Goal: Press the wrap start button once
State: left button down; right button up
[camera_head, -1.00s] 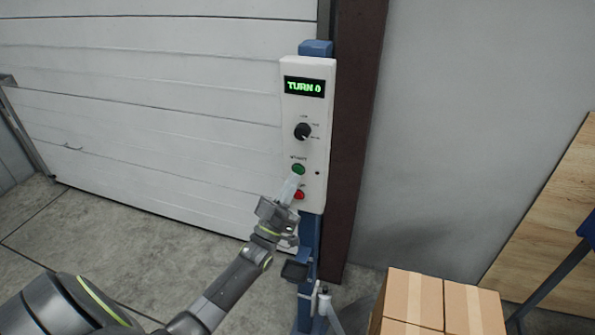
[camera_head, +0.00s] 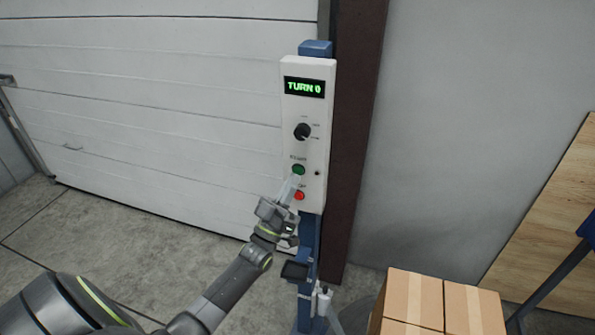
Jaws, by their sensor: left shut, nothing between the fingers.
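The green wrap start button (camera_head: 299,169) is on a white control panel (camera_head: 316,150), below a black knob (camera_head: 302,131). A display (camera_head: 304,88) at the panel's top reads "TURN 0" in green. A red button (camera_head: 299,196) sits below the green one. My left gripper (camera_head: 297,180) is shut and empty. Its fingertips are just below the green button in the picture; I cannot tell whether they touch it. The fingers partly cover the panel between the two buttons. My right gripper is not in view.
The panel is mounted on a blue post (camera_head: 307,250) by a dark brown column (camera_head: 355,150). Taped cardboard boxes (camera_head: 415,295) stand at the lower right. A white shutter door (camera_head: 150,110) is behind, with bare floor (camera_head: 130,235) at the left.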

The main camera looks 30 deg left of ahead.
pick_arm(q)
jog(key=shift+w, duration=0.15)
dwell(0.5)
jog(key=shift+w+a+b, duration=0.1)
jog(key=shift+w+b, duration=0.2)
jog(key=shift+w+a, duration=0.1)
jog(key=shift+w, duration=0.25)
dwell(0.6)
jog(key=shift+s, duration=0.1)
jog(key=shift+s+d, duration=0.25)
jog(key=shift+s, duration=0.45)
jog(key=shift+s, duration=0.1)
jog(key=s+p, duration=0.1)
jog(key=s, duration=0.1)
jog(key=s+d+p, duration=0.1)
jog(key=s, duration=0.1)
jog(key=shift+s, duration=0.3)
